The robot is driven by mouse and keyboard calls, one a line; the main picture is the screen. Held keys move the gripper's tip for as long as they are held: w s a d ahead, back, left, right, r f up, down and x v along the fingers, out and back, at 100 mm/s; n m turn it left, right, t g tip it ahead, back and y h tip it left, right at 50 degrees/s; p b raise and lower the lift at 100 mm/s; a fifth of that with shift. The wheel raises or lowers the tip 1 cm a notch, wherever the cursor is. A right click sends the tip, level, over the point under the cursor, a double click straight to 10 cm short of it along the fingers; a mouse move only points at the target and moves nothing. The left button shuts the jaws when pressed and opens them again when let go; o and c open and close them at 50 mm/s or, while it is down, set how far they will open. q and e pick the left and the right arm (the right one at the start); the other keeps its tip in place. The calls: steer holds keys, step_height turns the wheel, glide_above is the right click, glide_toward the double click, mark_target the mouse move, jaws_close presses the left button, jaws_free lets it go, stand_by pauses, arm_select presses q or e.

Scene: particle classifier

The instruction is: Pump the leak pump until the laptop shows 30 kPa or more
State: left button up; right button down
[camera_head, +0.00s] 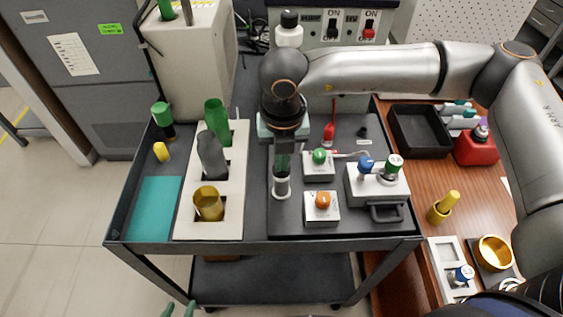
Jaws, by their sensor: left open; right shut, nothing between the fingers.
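My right gripper (281,168) reaches down from the arm that comes in from the right. It is shut, with its fingertips right over a small clear-and-white upright cylinder (281,187), which may be the leak pump. I cannot tell whether the fingertips touch its top. Only the green fingertips of my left gripper (178,311) show at the bottom edge, apart and empty, far from the cylinder. No laptop or pressure reading is in view.
The cylinder stands on a dark cart (255,243) beside boxes with a green knob (319,156), an orange knob (323,200) and a blue knob (366,163). A white rack (222,228) holds bottles at left. A wooden table (424,181) is at right.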

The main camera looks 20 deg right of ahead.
arm_select(q)
steer(key=shift+w+f+b, duration=0.1)
steer(key=shift+f+b, duration=0.1)
steer(key=shift+b, duration=0.2)
arm_select(e)
steer(key=s, duration=0.2)
steer(key=s+r, duration=0.1)
steer(key=shift+a+r, duration=0.1)
steer(key=shift+a, duration=0.2)
arm_select(q)
steer(key=shift+f+b, duration=0.5)
steer(key=shift+f, duration=0.05)
arm_select(e)
step_height(320, 180, up, 12)
steer(key=s, duration=0.1)
steer(key=shift+a+r, duration=0.15)
steer(key=shift+r, duration=0.1)
stand_by(0.5)
